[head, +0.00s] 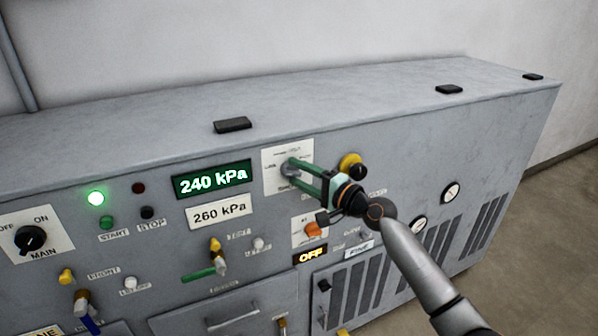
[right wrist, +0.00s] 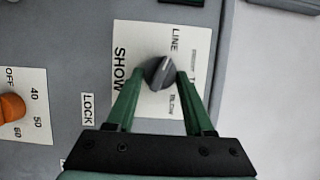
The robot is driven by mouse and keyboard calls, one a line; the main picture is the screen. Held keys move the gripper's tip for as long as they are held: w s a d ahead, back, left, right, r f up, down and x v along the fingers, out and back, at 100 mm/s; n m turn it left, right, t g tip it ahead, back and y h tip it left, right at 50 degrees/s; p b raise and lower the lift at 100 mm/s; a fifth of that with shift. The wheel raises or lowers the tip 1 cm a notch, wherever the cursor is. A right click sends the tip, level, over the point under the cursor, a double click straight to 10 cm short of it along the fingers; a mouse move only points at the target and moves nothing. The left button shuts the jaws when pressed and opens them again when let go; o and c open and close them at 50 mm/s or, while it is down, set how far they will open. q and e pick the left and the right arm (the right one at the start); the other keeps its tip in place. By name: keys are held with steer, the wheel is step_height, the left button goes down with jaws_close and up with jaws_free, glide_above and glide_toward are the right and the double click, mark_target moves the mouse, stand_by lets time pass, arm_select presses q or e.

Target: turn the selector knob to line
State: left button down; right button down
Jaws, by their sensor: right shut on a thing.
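The selector knob (head: 290,168) is a grey knob on a white label plate (head: 271,181) on the front of the grey machine. My right gripper (head: 292,174) comes in from the right with its green fingers at the knob. In the right wrist view, the fingers of my right gripper (right wrist: 160,76) stand on either side of the knob (right wrist: 158,71) and are shut on it. The word LINE (right wrist: 175,41) is printed above and right of the knob. The knob's ridge leans toward the upper right, roughly toward LINE; its exact setting is hard to tell. My left gripper is out of view.
A yellow knob (head: 351,162) sits close to the right of my gripper, and an orange knob (head: 313,229) sits below it. A green display (head: 212,180) reads 240 kPa. A MAIN switch (head: 30,238) is at far left. The machine's top is mostly clear.

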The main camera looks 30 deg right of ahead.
stand_by(0.5)
steer(key=shift+c, duration=1.4)
jaws_free()
steer(key=shift+s, duration=0.1)
steer(key=b+v, duration=0.2)
steer(key=v, duration=1)
steer(key=shift+s, duration=0.15)
